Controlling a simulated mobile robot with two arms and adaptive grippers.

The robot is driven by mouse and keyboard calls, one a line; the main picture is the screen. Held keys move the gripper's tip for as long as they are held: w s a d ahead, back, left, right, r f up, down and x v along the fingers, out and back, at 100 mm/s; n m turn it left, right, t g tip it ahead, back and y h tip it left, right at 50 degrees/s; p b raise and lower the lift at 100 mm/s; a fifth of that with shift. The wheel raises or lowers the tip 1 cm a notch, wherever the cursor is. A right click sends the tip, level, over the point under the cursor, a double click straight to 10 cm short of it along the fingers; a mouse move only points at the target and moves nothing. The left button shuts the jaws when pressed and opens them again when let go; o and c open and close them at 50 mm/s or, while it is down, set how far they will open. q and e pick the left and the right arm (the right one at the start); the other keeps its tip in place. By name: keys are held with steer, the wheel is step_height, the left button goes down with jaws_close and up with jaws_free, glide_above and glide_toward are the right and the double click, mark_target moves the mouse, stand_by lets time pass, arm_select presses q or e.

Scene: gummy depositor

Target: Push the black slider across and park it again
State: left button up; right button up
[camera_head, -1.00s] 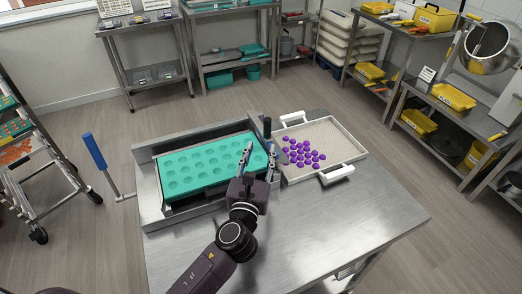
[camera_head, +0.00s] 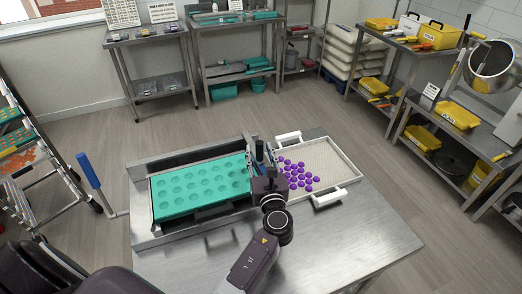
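The depositor, a steel frame (camera_head: 146,222) on the steel table, holds a teal mould (camera_head: 200,186) with rows of round cavities. A dark upright piece, probably the black slider's handle (camera_head: 250,147), stands at the frame's right end. My wrist hides the frame's near right corner.
A white tray (camera_head: 335,165) with several purple gummies (camera_head: 299,174) lies right of the depositor. The front of the table (camera_head: 340,235) is bare. A blue-handled tool (camera_head: 89,171) stands on the left. Shelves line the back and right.

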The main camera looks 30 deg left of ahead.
arm_select(q)
steer(key=shift+x, duration=0.8)
jaws_close()
